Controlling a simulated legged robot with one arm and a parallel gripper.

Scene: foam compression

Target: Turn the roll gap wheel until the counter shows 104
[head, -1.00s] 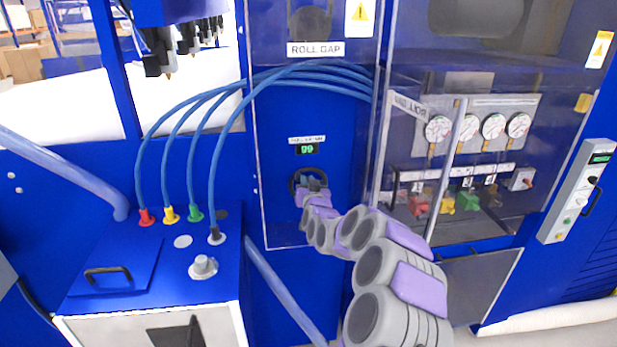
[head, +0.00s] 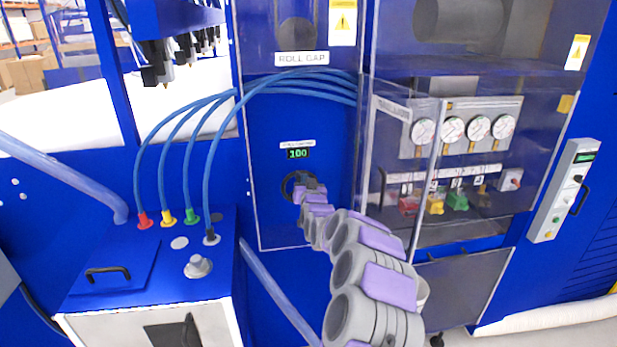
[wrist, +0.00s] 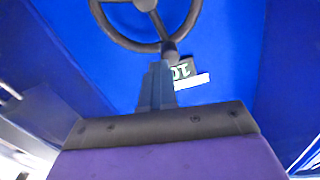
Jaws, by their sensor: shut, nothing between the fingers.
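The roll gap wheel (head: 287,187) is a dark handwheel on the blue panel, partly hidden behind my gripper in the head view. In the wrist view the wheel (wrist: 132,42) shows its rim, spokes and a knob at the rim. The counter (head: 298,154) above the wheel reads 100 in green digits. Part of the counter (wrist: 183,70) shows upside down in the wrist view. My gripper (wrist: 156,68) is shut with its fingertips close to the wheel's knob; I cannot tell whether they touch. It also shows at the wheel in the head view (head: 303,180).
A clear door (head: 390,200) stands open just right of the wheel. Gauges (head: 451,129) and coloured valves (head: 457,200) sit behind a clear cover further right. Blue hoses (head: 163,160) arch to a blue cabinet (head: 130,245) at left.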

